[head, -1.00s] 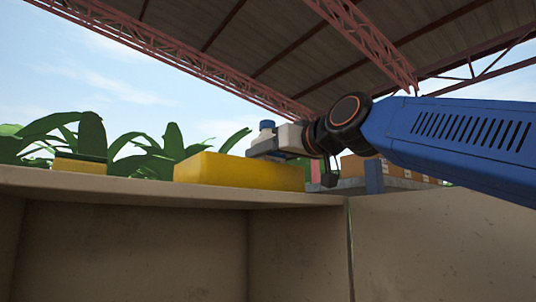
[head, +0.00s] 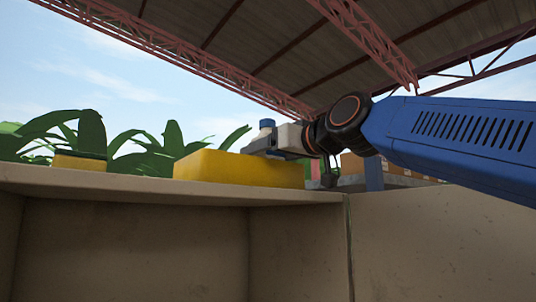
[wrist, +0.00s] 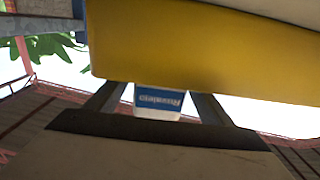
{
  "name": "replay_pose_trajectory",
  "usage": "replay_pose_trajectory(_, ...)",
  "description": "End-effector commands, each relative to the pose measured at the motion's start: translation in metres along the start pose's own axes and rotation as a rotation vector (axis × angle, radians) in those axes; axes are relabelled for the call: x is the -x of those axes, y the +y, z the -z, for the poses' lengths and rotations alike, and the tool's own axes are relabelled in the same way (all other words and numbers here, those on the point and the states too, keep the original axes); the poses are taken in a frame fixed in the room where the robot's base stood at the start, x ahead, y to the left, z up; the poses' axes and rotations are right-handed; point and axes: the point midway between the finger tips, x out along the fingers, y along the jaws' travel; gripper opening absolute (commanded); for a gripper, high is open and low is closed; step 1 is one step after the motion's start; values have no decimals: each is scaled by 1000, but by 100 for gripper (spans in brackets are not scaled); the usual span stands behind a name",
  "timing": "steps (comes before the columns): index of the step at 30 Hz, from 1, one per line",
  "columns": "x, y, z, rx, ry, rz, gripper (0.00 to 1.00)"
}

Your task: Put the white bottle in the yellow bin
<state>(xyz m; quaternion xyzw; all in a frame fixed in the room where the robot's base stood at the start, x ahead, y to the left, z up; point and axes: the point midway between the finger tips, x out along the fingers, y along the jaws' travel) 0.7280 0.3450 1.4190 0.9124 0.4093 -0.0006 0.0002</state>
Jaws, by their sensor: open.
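The white bottle has a blue cap (head: 267,123) that shows above my gripper in the head view. In the wrist view, which is upside down, the bottle's white body with a blue label (wrist: 160,102) shows between my two fingers. My gripper (head: 258,148) is open, level, with a finger on each side of the bottle, at the top right of the yellow bin (head: 225,170). The bin's wall (wrist: 190,50) hides the bottle's lower part. I cannot tell whether the bottle is inside the bin or behind it.
The bin stands on a beige ledge (head: 130,184). A smaller yellow object (head: 79,162) sits farther left on it. Green plants (head: 92,135) rise behind. Brown boxes (head: 405,170) stand on a grey surface at right. The air above the bin is clear.

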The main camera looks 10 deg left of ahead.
Motion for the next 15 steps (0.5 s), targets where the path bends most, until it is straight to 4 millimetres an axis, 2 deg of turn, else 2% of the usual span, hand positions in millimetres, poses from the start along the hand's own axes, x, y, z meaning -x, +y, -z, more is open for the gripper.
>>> replay_pose_trajectory(7, 16, 0, 1, 0, 2, -1, 75)
replay_pose_trajectory(15, 65, 0, 2, -1, 4, -2, 75)
